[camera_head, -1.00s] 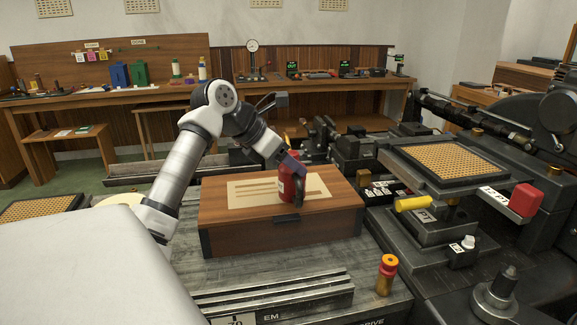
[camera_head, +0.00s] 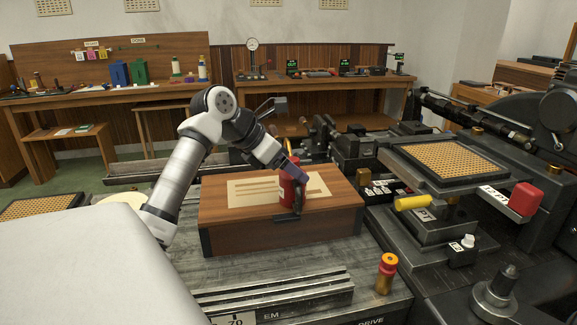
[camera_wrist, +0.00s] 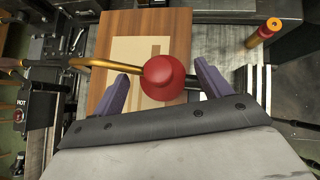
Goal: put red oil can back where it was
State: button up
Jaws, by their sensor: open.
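The red oil can (camera_head: 287,189) stands upright on top of the wooden box (camera_head: 240,232), at the front right part of its lid. In the wrist view the red oil can (camera_wrist: 163,78) shows from above, with a brass spout reaching left and a handle reaching right. The can's lower part is partly hidden by a finger in the head view.
A pale slotted panel (camera_head: 250,190) lies on the box lid. Black machinery with a yellow handle (camera_head: 412,203) and a red block (camera_head: 525,198) crowds the right side.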

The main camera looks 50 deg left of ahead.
jog(key=b+v, duration=0.1)
jog(key=v, duration=1)
jog(key=shift+s+r, duration=0.2)
jog(key=shift+r, duration=0.05)
